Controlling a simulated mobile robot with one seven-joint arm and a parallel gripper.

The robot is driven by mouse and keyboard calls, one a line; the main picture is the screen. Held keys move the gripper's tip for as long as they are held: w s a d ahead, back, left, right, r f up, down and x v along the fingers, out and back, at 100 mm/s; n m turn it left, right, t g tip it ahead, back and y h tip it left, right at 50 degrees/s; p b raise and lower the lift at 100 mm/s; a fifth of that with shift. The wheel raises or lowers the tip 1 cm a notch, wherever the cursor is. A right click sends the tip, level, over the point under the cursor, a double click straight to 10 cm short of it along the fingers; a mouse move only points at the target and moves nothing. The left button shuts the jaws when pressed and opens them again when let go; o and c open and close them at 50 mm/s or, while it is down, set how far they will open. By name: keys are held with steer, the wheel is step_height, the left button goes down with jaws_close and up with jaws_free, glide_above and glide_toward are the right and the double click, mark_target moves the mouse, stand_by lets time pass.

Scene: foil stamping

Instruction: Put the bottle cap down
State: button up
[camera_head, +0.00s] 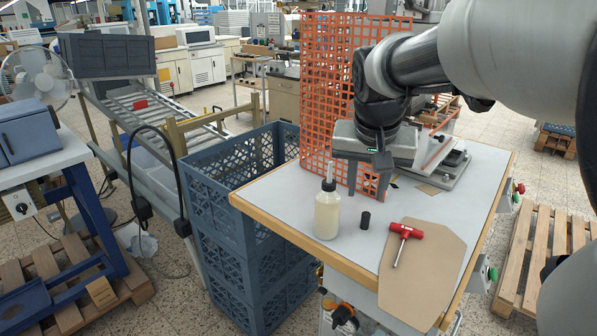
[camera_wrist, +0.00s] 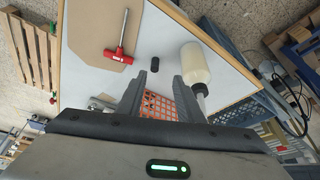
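The bottle cap, a small black cylinder (camera_head: 365,220), stands on the grey tabletop, just right of a bottle (camera_head: 327,213) with a cream body and a pale nozzle. My gripper (camera_head: 368,191) is above the table, behind the cap in the head view, with its two fingers apart. In the wrist view the gripper (camera_wrist: 159,77) is open with nothing held. The cap (camera_wrist: 152,70) shows just beyond the fingertips there, apart from them, and the bottle (camera_wrist: 193,63) lies to its right.
A red-handled tool (camera_head: 405,232) lies on a brown board (camera_head: 422,275) right of the cap. An orange mesh panel (camera_head: 322,90) stands at the table's back left. A machine with a grey base (camera_head: 440,170) is behind my gripper. Blue crates (camera_head: 225,190) stand left of the table.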

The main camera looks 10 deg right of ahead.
steer(key=s+a+f+n+y, duration=0.1)
steer(key=s+a+n, duration=0.1)
steer(key=s+a, duration=0.3)
steer(key=s+a+f+n+t, duration=0.1)
steer(key=s+a+n, duration=0.2)
steer(key=s, duration=0.8)
steer(key=shift+s+a+f+y, duration=0.2)
steer(key=shift+s+a+y, duration=0.2)
steer(key=shift+a, duration=0.6)
